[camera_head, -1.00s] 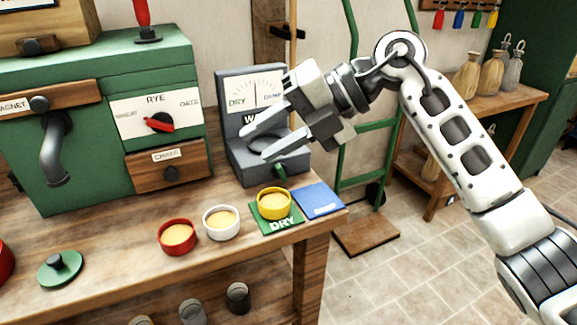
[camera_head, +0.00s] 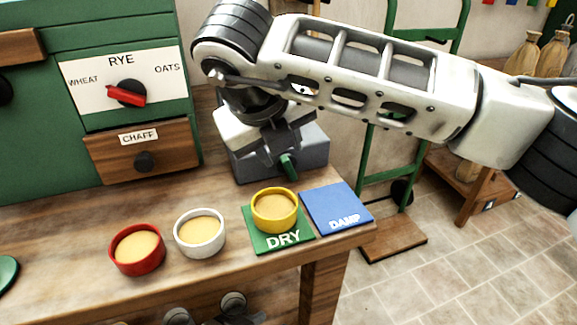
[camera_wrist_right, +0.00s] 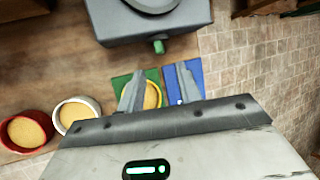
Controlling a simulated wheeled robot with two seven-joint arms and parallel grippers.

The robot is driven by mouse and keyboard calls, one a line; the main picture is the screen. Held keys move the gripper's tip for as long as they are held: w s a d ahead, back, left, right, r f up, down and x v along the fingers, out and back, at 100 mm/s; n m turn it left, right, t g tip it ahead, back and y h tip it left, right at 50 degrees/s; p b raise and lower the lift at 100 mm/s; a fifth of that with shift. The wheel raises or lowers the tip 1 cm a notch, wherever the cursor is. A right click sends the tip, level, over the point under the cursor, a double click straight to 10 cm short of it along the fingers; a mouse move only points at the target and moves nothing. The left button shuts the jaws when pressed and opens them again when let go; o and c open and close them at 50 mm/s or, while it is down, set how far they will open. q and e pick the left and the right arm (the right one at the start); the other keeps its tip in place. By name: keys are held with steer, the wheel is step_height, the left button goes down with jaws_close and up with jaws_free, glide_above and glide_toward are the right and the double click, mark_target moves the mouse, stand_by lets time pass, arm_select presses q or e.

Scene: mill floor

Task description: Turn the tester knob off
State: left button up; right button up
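The tester (camera_head: 305,155) is a grey box near the back right of the bench. My right arm hides its dial face and much of its top in the head view. Its green knob (camera_head: 288,166) sticks out of the front. The tester (camera_wrist_right: 150,32) and knob (camera_wrist_right: 159,46) also show at the top of the right wrist view. My right gripper (camera_wrist_right: 161,70) is open and empty, its two fingers apart below the knob in that view and not touching it. My left gripper is not in view.
A yellow bowl (camera_head: 274,211) stands on the green DRY mat (camera_head: 262,240), beside the blue DAMP mat (camera_head: 335,205). White (camera_head: 200,233) and red (camera_head: 137,249) bowls stand to the left. A green mill (camera_head: 40,140) with a red selector (camera_head: 126,95) is at the left.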

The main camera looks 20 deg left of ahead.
mark_target(289, 168)
steer(key=x, duration=0.7)
steer(key=shift+w+f, duration=0.1)
steer(key=shift+f, duration=0.05)
jaws_close()
